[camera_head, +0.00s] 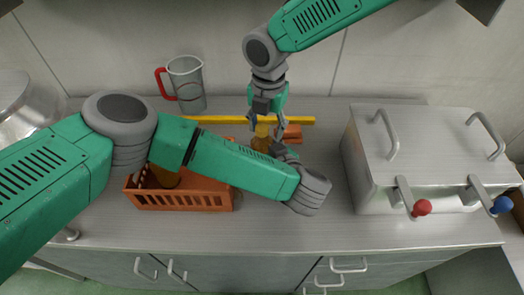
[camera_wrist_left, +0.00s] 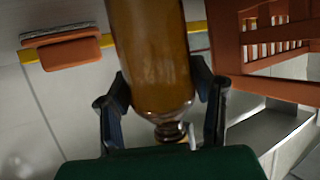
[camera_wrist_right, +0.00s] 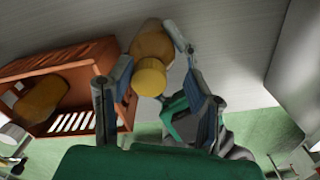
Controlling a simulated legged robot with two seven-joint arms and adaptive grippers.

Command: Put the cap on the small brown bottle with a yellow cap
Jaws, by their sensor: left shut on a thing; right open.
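The small brown bottle (camera_head: 261,144) stands behind my left gripper in the head view, with the yellow cap (camera_head: 262,130) at its top. My left gripper (camera_head: 272,148) is shut on the bottle, whose brown body (camera_wrist_left: 155,60) fills the middle of the left wrist view, between the fingers. My right gripper (camera_head: 265,121) is open, pointing down over the cap. In the right wrist view the yellow cap (camera_wrist_right: 150,77) lies between the open fingers, in front of the bottle body (camera_wrist_right: 152,42). I cannot tell whether the cap is seated; it hides the neck there.
An orange crate (camera_head: 185,200) with an amber item (camera_head: 165,178) inside stands to the left, partly under my left arm. An orange block (camera_head: 292,132) and a yellow strip (camera_head: 300,120) lie behind. A pitcher (camera_head: 188,84) stands at the back; a steel box (camera_head: 430,140) stands right.

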